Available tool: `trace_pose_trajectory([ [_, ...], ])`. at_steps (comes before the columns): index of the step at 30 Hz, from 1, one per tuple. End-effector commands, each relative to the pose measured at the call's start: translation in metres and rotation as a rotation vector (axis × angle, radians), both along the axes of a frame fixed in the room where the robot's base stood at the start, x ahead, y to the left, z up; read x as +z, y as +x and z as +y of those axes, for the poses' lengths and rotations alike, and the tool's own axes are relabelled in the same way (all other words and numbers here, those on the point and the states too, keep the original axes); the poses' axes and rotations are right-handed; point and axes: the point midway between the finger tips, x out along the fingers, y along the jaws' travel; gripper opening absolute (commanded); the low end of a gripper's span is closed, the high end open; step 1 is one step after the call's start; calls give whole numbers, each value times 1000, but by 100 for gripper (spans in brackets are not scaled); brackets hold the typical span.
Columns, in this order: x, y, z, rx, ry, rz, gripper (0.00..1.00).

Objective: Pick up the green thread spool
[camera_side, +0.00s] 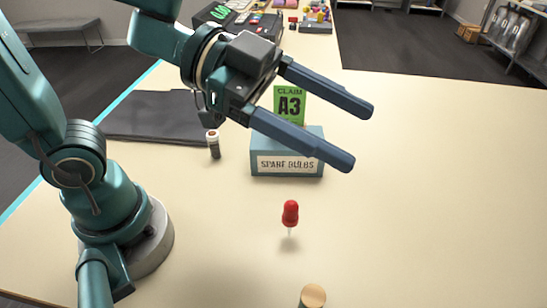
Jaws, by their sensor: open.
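I cannot make out a clear green thread spool in the side view. A small upright cylinder (213,145) with a pale, brown-centred top and a dark body stands left of the teal box; its colour is too dark to be sure of. My gripper (362,135) is open and empty, its two dark blue fingers spread and pointing right. It is raised above the table, in front of part of the teal box in the picture.
A red pin-like object (290,213) and a wood-topped cylinder (312,296) stand nearer. A dark folded sheet (155,117) lies left. The table's right side is clear.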

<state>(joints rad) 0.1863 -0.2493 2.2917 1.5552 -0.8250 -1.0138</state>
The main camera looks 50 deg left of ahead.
Motion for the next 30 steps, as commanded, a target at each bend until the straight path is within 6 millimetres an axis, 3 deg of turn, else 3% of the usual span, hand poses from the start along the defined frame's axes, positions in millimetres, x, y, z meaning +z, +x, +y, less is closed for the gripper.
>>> trace_pose_trajectory([
  [6, -29, -68, -14, -319, 32, 213, 76],
  [30, -180, -65, -14, -302, 26, 212, 76],
])
